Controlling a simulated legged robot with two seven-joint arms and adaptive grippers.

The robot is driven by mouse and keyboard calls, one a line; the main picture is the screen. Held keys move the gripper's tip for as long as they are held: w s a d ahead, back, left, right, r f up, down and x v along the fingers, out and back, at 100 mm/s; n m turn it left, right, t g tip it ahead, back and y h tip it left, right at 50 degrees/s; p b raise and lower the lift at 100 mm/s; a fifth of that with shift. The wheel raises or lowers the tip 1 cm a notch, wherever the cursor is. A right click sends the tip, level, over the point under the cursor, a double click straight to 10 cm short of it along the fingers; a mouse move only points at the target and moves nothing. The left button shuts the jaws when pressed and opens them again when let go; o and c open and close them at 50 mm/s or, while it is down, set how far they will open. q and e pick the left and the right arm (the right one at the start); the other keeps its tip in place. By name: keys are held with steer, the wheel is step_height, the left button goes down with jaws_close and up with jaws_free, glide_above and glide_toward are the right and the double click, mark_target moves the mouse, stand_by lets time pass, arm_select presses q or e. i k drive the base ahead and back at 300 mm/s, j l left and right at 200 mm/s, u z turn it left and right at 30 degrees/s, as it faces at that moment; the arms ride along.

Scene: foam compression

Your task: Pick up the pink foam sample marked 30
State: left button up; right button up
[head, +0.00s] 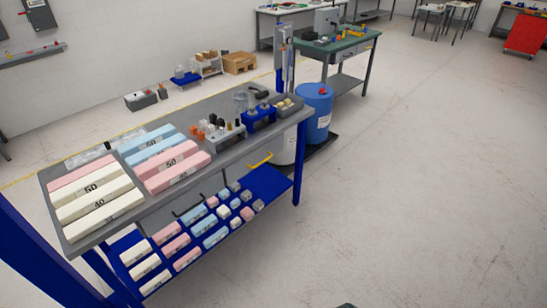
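A long pink foam block (178,172) lies at the front of the right-hand group on the grey workbench top. Its label is small and looks like 30. Another pink block (170,157) marked 50 lies directly behind it, close against it. A third pink block (82,173) lies at the back of the left-hand group; I cannot read a label on it. Neither of my grippers can be made out in the head view. A small dark shape shows at the bottom edge, too little to identify.
White blocks (100,202) lie left and blue blocks (147,138) behind on the workbench (150,215). A rack of small bottles (222,133) stands right of the pink blocks. The lower blue shelf (262,183) holds smaller samples. The floor (400,200) at right is clear.

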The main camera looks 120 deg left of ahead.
mark_target(67, 179)
steer(key=u, duration=5)
steer(key=i+u, duration=0.45)
steer(key=i, duration=1.5)
steer(key=l+z, duration=0.1)
steer(key=k+l, duration=0.05)
